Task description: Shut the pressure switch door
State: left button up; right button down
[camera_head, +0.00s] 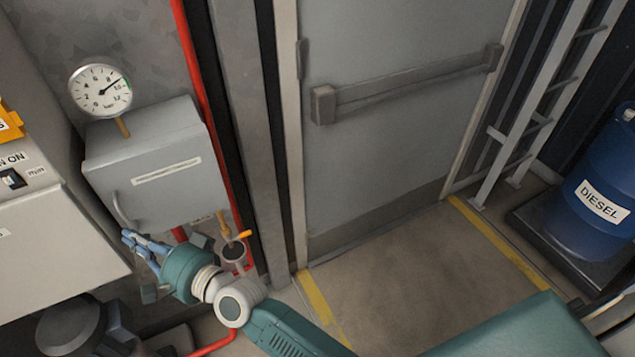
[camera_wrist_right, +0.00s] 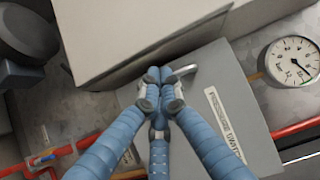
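The pressure switch box (camera_head: 165,195) is a grey cabinet on the wall at the left of the head view, with a labelled front door and a bar handle (camera_head: 120,210) at that door's left edge. The door looks flush or nearly so; I cannot tell whether it is fully shut. My right gripper (camera_head: 132,240) is just below the handle. In the right wrist view its blue fingers (camera_wrist_right: 160,88) are drawn together, with nothing seen between them. The handle (camera_wrist_right: 184,72) shows just beyond the tips; contact is unclear. My left gripper is out of view.
A pressure gauge (camera_head: 101,90) stands above the box. A pale control cabinet (camera_head: 50,240) is close on the left. A red pipe (camera_head: 200,90) and a small valve (camera_head: 240,237) are to the right. Open floor (camera_head: 410,270) lies before the grey exit door (camera_head: 390,130).

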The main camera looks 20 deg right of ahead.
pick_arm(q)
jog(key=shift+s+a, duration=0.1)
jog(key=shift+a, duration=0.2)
pick_arm(e)
jog(key=shift+s, duration=0.1)
jog(key=v, duration=1.2)
